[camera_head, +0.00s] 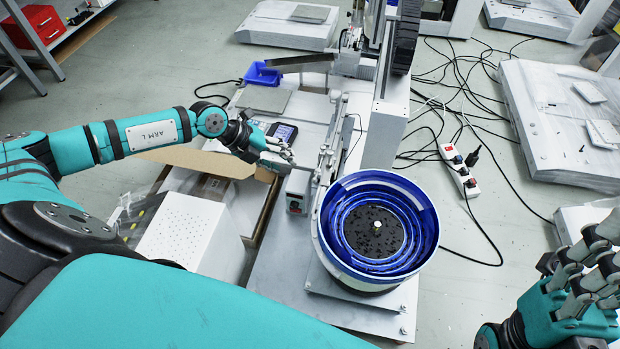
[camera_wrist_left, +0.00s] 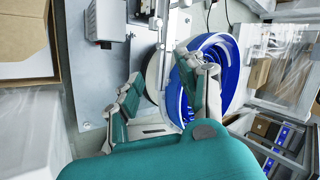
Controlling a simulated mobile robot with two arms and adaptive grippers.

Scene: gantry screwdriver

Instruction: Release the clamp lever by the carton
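The open brown carton (camera_head: 196,162) stands left of the machine frame in the head view; a carton (camera_wrist_left: 30,40) also shows at the upper left of the wrist view. A slim upright metal linkage (camera_head: 326,160), perhaps the clamp lever, stands right of the carton; I cannot make out its handle clearly. My right gripper (camera_head: 592,268) is at the lower right, fingers apart, empty and partly cut off.
A small grey box with a red button (camera_head: 296,192) is beside the carton. A white perforated box (camera_head: 180,235) is in front. A power strip (camera_head: 458,172) and cables lie on the floor at right.

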